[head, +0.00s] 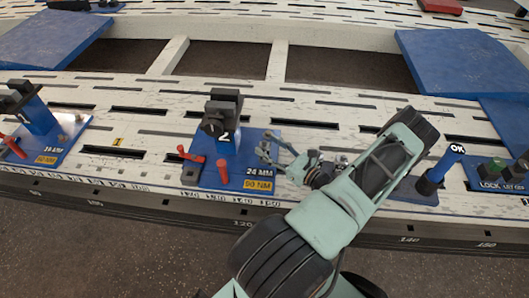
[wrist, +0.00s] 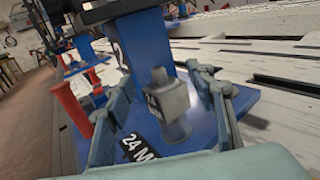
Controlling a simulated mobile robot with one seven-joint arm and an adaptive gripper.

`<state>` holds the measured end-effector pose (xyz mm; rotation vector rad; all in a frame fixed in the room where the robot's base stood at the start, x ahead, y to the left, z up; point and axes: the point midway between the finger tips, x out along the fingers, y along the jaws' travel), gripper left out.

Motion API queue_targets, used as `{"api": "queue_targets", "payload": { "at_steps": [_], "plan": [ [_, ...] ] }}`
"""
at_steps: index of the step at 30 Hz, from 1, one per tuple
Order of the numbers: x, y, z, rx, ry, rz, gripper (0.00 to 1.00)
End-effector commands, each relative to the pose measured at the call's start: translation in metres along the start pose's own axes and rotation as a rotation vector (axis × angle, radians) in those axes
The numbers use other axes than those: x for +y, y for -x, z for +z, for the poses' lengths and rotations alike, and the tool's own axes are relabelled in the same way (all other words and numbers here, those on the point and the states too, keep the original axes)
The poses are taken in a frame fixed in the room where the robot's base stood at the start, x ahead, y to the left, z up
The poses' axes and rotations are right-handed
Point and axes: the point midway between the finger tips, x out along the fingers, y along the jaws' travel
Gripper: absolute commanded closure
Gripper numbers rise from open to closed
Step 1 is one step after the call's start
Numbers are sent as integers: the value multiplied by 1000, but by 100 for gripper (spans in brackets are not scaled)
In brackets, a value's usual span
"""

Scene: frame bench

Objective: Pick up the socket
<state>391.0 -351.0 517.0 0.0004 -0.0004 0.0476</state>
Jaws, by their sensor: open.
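The socket (wrist: 172,112) is a grey stepped cylinder with a dark label on its side, in the middle of the wrist view. It appears to stand on the blue base plate (head: 262,143) of the station marked 2, beside the blue post. My gripper (wrist: 165,98) is open, with one finger to the left of the socket and one to the right, both seemingly clear of it. In the head view my gripper (head: 275,158) reaches over the plate's right side. I cannot make out the socket clearly there.
The blue post (wrist: 143,50) with a black head stands close behind the socket. A red handle (wrist: 71,106) stands left of my gripper. A yellow 90 NM label (head: 258,185) is on the plate's front edge. An OK post (head: 438,168) stands to the right of my arm.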

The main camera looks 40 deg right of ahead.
Motion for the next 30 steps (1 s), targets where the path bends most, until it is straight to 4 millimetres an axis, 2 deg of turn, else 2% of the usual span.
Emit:
{"api": "queue_targets", "payload": {
  "at_steps": [4,11,22,25,30],
  "plan": [
    [0,-20,-1,0,1,2,50],
    [0,-23,0,1,1,0,50],
    [0,-23,0,1,0,0,90],
    [0,-22,0,1,0,0,93],
    [0,-22,-1,2,1,-1,94]
  ]
}}
